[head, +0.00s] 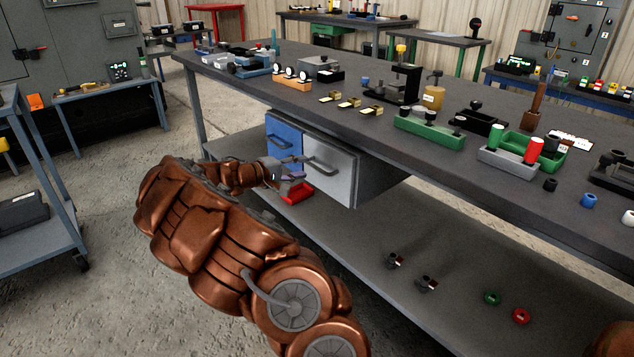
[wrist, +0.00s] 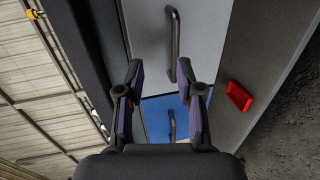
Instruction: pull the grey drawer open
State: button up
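The grey drawer (head: 337,182) hangs under the bench top, right of the blue drawer (head: 283,134), and looks closed. Its dark bar handle (head: 322,167) shows on its front. In the wrist view the grey drawer (wrist: 205,40) fills the upper middle, with its handle (wrist: 173,42) running up from near the right fingertip. The blue drawer (wrist: 158,118) shows between my fingers. My gripper (head: 294,168) is in front of the drawers, near the grey handle's left end. In the wrist view my gripper (wrist: 159,72) is open, with nothing visibly held between its fingers.
A red bin (head: 296,194) sits on the lower shelf (head: 370,270) below the drawers; it also shows in the wrist view (wrist: 239,96). Fixtures and small parts crowd the bench top (head: 290,98). A trolley (head: 40,235) stands at left, with open floor beside it.

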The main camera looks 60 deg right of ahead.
aim_at(315, 168)
jog(key=shift+n, duration=0.3)
jog(key=shift+s+d+f+b, duration=0.2)
jog(key=shift+d+f, duration=0.5)
jog(key=shift+d, duration=0.65)
jog(key=shift+s+d+f+b, duration=0.1)
jog(key=shift+d+f+b, duration=0.2)
jog(key=shift+d+f, duration=0.75)
jog(key=shift+s+d+f+b, duration=0.1)
jog(key=shift+d+f+b, duration=0.2)
jog(key=shift+d, duration=1.4)
grip_shut()
